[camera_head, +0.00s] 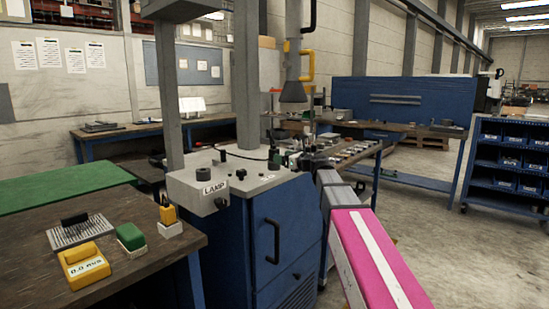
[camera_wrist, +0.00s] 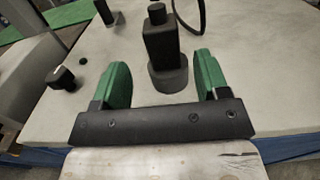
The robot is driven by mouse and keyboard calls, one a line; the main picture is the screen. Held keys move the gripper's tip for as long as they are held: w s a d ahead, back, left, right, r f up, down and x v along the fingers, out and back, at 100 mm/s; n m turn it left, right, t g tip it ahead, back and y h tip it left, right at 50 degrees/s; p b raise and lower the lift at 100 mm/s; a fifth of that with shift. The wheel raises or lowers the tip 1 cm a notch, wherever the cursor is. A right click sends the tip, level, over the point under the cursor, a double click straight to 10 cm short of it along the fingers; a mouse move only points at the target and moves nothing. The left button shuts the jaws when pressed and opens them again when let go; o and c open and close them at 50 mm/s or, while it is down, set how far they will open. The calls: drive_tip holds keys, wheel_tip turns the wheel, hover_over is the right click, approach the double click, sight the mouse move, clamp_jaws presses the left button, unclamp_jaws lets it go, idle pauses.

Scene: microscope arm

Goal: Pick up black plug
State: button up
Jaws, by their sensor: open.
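In the wrist view, the black plug (camera_wrist: 162,44) stands upright in a round dark grey base on the pale top of the machine. My gripper (camera_wrist: 160,65) has two green fingers, spread wide, and nothing is held between them. The plug's lower part and base lie between the fingers in this view, with a gap on each side. Whether the fingertips are level with the plug or above it, I cannot tell. In the head view, my gripper (camera_head: 289,159) is small, at the right end of the machine top. The plug is hard to make out there.
The blue cabinet (camera_head: 265,240) carries the pale top with a LAMP label, knobs and a grey column (camera_head: 245,75). A black cable (camera_wrist: 189,20) curves behind the plug. A wooden bench (camera_head: 110,225) at left holds a yellow box (camera_head: 83,266) and a green-topped block (camera_head: 131,237).

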drive_tip(key=x, duration=0.5)
drive_tip(key=shift+w+a+f, duration=0.15)
drive_tip(key=shift+w, duration=0.25)
drive_tip(key=c, duration=1.1)
